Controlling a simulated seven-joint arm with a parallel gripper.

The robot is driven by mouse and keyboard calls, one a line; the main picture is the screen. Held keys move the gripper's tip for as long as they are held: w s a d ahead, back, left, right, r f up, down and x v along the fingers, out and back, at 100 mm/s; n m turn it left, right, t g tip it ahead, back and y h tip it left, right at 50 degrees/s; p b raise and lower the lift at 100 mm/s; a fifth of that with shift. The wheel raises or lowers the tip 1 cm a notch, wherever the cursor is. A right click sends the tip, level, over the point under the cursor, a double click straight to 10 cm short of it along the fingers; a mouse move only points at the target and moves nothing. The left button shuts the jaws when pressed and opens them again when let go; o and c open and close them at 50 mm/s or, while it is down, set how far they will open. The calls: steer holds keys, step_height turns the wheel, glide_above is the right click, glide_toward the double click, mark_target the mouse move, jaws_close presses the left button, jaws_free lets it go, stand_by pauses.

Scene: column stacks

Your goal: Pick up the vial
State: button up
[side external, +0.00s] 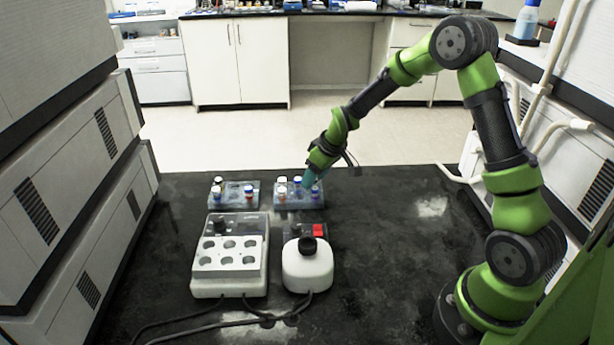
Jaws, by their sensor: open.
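Several small vials with white, blue and dark caps stand upright in two racks on the black bench. The right rack (287,204) holds several vials, among them a white-capped vial (282,181) and a blue-capped vial (315,190). The left rack (228,203) also holds several, among them a blue-capped vial (248,190). My gripper (308,181) is open and points down at the right side of the right rack, close to the vials there. Its fingers partly hide the vials behind them. I cannot tell whether it touches one.
A white device with round wells (230,262) and a white rounded device with a black top (307,266) stand in front of the racks. Dark cables (222,327) run along the front. Stacked instruments (75,200) line the left. The bench right of the racks (390,235) is clear.

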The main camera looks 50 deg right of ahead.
jaws_close()
stand_by(0.3)
steer(key=shift+r, duration=0.45)
steer(key=v, duration=0.3)
steer(key=shift+w+a, duration=0.1)
steer(key=shift+a, duration=0.05)
steer(key=s+a+r, duration=0.1)
steer(key=s+a, duration=0.2)
steer(key=s, duration=1.1)
steer(key=shift+s+r, duration=0.15)
steer(key=shift+s, duration=0.2)
